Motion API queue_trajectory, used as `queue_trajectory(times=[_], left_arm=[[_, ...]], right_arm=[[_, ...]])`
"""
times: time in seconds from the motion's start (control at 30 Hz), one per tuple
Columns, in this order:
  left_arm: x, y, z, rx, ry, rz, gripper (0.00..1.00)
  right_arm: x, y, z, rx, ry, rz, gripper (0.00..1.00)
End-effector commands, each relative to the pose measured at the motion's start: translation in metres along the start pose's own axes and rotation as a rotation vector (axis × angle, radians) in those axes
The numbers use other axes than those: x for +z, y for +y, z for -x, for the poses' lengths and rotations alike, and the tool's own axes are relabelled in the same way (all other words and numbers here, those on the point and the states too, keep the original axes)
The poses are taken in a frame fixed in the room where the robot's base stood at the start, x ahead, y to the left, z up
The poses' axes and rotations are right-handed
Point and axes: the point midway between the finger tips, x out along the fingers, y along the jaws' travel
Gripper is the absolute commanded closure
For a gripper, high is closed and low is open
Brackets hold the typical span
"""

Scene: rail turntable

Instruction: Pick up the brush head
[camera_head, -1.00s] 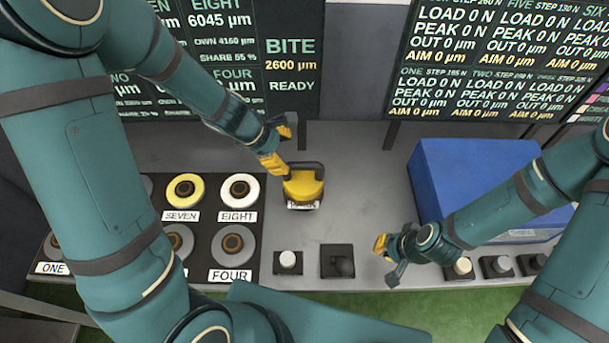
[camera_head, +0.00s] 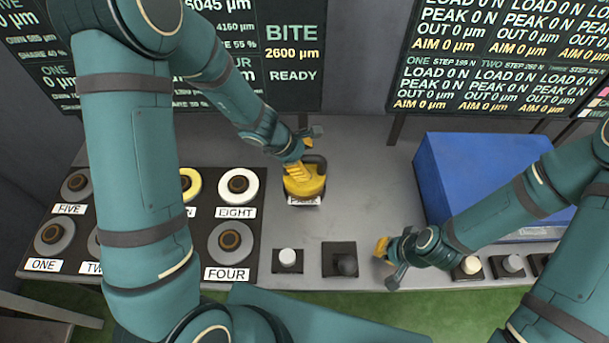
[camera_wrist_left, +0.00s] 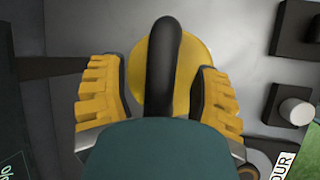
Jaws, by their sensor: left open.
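In the left wrist view, the open yellow fingers of my left gripper (camera_wrist_left: 157,78) lie either side of the dark handle (camera_wrist_left: 163,60), with gaps visible; the round yellow body (camera_wrist_left: 195,55) is beneath. My right gripper (camera_head: 388,261) is low over the bench's front, away from the brush head; its opening is unclear.
Labelled round pads, such as EIGHT (camera_head: 238,186) and FOUR (camera_head: 231,242), lie left on a black board. Knobs on dark squares (camera_head: 287,258) line the front edge. A blue box (camera_head: 470,160) stands right. Screens (camera_head: 290,50) rise behind. Grey bench right of the brush head is clear.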

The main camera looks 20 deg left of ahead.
Motion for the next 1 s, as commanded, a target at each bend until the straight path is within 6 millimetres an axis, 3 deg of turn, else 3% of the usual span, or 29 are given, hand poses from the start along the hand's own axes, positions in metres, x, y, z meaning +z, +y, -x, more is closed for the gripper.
queue_trajectory(times=[0.13, 0.17, 0.33, 0.73, 1.0], left_arm=[[0.0, 0.0, 0.001, 0.0, 0.0, 0.0, 0.37], [0.0, 0.0, 0.001, 0.0, 0.0, 0.0, 0.42], [0.0, 0.0, 0.001, 0.0, 0.0, 0.0, 1.0], [0.004, 0.002, 0.005, 0.002, -0.003, -0.001, 1.0], [0.022, 0.013, 0.04, 0.004, -0.004, -0.005, 1.0]], right_arm=[[0.0, 0.0, 0.001, 0.0, 0.0, 0.0, 1.0], [0.0, 0.0, 0.001, 0.0, 0.0, 0.0, 1.0], [0.0, 0.0, 0.001, 0.0, 0.0, 0.0, 1.0], [0.0, -0.001, 0.004, 0.0, 0.0, 0.0, 1.0], [-0.003, -0.01, 0.028, -0.003, -0.001, 0.001, 1.0]])
